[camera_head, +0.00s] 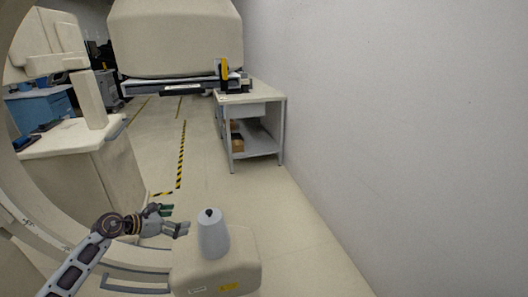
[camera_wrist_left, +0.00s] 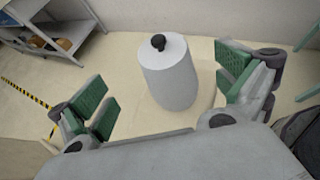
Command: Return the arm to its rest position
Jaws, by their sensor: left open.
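My left gripper (camera_head: 178,219) comes in from the lower left in the head view. Its fingers are spread apart and empty. A pale grey tapered cylinder with a black knob on top (camera_head: 213,240) stands upright just right of the fingertips. In the left wrist view my left gripper (camera_wrist_left: 166,88) shows its green finger pads wide apart. The cylinder (camera_wrist_left: 170,80) appears beyond and between them, with visible gaps on both sides. My right arm and gripper are not in view.
The cylinder stands on a beige rounded cover (camera_head: 240,268). A white wall (camera_head: 400,130) bounds the right side. A grey shelf table (camera_head: 262,103) stands against it farther back. A beige covered cart (camera_head: 80,150) is at left. Floor between is clear, with yellow-black tape (camera_head: 181,155).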

